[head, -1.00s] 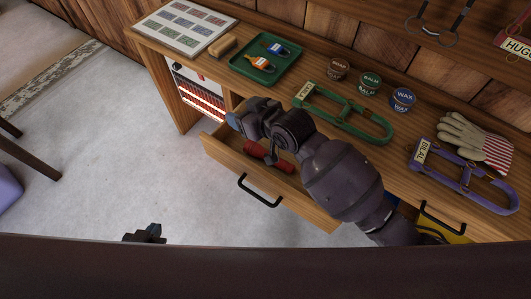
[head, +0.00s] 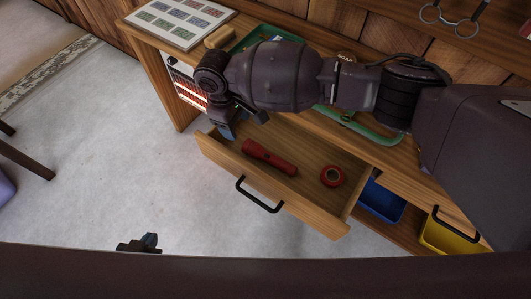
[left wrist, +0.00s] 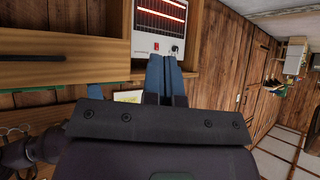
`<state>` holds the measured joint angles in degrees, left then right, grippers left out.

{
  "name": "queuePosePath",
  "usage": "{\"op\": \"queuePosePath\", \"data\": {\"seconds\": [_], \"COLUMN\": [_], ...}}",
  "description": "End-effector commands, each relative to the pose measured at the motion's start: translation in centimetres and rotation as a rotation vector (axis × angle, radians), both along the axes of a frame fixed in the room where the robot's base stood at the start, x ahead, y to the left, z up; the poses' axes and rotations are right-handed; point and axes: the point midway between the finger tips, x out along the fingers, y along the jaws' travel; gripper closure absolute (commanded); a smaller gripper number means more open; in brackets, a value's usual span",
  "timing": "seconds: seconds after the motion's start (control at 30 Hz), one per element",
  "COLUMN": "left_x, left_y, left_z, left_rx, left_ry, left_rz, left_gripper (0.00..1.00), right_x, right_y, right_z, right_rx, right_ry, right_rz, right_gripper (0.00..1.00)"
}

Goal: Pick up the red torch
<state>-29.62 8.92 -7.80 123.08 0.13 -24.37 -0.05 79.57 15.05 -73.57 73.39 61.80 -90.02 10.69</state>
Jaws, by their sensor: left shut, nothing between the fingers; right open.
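The red torch (head: 268,157) lies in the open drawer (head: 310,143), near its left end, in full view in the head view. My right gripper (head: 228,127) is open and empty above the drawer's back left corner, apart from the torch. Its arm comes in from the right over the bench. My left gripper (head: 140,243) is low at the bottom left of the head view, well away from the drawer. In the left wrist view its blue fingers (left wrist: 166,78) are shut with nothing between them. I cannot make out the torch in that view.
A red ring-shaped roll (head: 332,176) lies right of the torch in the drawer. The drawer's black handle (head: 258,196) sticks out in front. A glowing heater (head: 187,90) stands under the bench; it also shows in the left wrist view (left wrist: 158,28). Blue (head: 381,202) and yellow (head: 445,238) bins are at right.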

Motion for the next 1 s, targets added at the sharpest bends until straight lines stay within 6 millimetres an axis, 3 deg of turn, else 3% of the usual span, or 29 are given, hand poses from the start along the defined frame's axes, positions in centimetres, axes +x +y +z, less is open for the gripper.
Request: {"op": "queuePosePath", "data": {"seconds": [0.13,0.37,0.7,1.0], "left_x": [0.3,0.3,-0.3,-0.1], "left_y": [0.0,0.0,0.1,0.0], "left_z": [0.5,0.4,-1.1,-1.6], "left_rx": [0.001,0.001,0.004,0.005], "left_ry": [-0.008,-0.005,0.023,0.027], "left_rz": [-0.001,-0.002,-0.008,-0.009], "left_gripper": [1.0,1.0,1.0,1.0], "right_x": [-0.9,-1.6,-2.4,-2.5], "right_y": [-2.4,-3.7,-5.1,-5.9], "right_z": [-0.2,-0.7,-5.0,-6.9], "right_rx": [-0.135,-0.202,-0.201,-0.2], "right_ry": [0.088,0.134,0.136,0.136], "right_rz": [-0.049,-0.073,-0.071,-0.071], "right_gripper": [0.39,0.39,0.39,0.39]}}
